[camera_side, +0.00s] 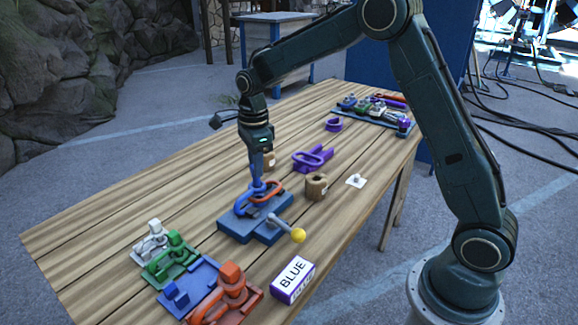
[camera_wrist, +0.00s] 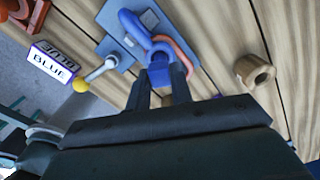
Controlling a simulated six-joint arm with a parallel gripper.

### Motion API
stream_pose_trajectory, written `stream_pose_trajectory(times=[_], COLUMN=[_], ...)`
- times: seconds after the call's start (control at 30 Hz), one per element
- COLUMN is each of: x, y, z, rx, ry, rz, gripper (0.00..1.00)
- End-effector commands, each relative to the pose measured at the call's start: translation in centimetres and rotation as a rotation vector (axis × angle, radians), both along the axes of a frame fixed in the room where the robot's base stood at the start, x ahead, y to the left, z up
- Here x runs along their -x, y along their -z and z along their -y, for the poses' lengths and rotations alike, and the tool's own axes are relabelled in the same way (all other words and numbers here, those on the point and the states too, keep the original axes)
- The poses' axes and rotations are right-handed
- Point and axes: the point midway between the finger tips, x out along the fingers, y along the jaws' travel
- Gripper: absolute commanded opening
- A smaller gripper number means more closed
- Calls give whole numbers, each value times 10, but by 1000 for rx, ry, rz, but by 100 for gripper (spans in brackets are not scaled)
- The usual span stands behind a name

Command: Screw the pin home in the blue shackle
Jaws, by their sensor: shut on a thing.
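The blue shackle (camera_side: 249,197) sits on a blue-grey fixture (camera_side: 236,225) near the middle of the table, with an orange link (camera_side: 274,190) looped through or against it. In the wrist view the blue shackle (camera_wrist: 134,26) lies just beyond my fingertips. My gripper (camera_side: 258,178) points straight down over the shackle. In the wrist view my gripper (camera_wrist: 160,80) is shut on a blue block-like piece, the pin's head (camera_wrist: 159,66), at the shackle's end. The pin's shank and thread are hidden, so I cannot tell how deep it sits.
A lever with a yellow ball (camera_side: 298,235) sticks out of the fixture. A box marked BLUE (camera_side: 293,280) stands at the front. Coloured stands (camera_side: 171,258) fill the front left. A wooden spool (camera_side: 316,187) and purple shackle (camera_side: 312,158) lie to the right. The table's left is clear.

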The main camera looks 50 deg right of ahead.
Motion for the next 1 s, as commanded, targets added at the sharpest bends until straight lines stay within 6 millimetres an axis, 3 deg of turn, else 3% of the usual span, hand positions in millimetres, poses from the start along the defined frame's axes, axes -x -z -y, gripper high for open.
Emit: stream_pose_trajectory(times=[1.0], x=[0], y=[11], z=[0], rx=[0], ry=[0], rz=[1], gripper=[0])
